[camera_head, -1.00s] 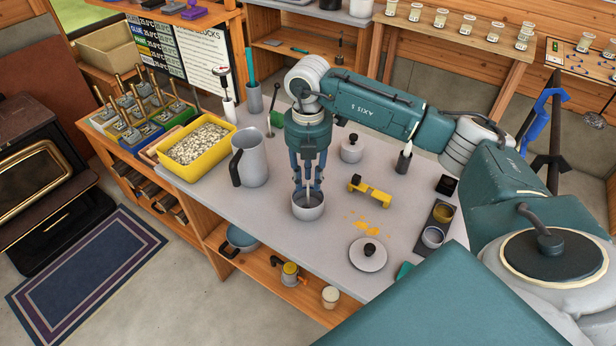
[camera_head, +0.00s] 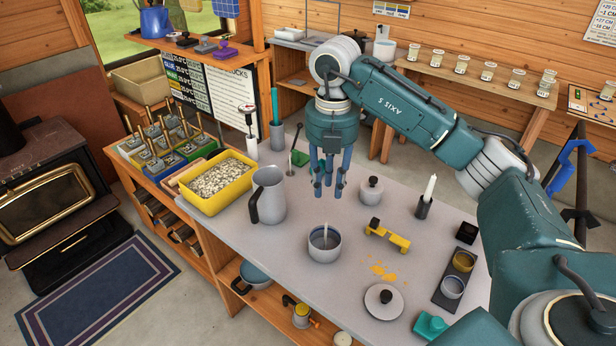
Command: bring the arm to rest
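My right gripper (camera_head: 328,188) hangs straight down above the worktable (camera_head: 300,280), its fingers apart with nothing visible between them. Below it, clear of the fingertips, a small grey cup (camera_head: 324,248) stands on the table with a thin pale stick (camera_head: 325,238) in it. My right arm reaches in from the right, bent over the table. My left gripper is out of view.
A grey pitcher (camera_head: 269,198) and a yellow bin of pale pellets (camera_head: 215,184) stand left of the gripper. A lidded jar (camera_head: 370,191), a yellow block-like holder (camera_head: 388,236), a white candle (camera_head: 429,190) and a round lid (camera_head: 384,302) stand or lie to the right.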

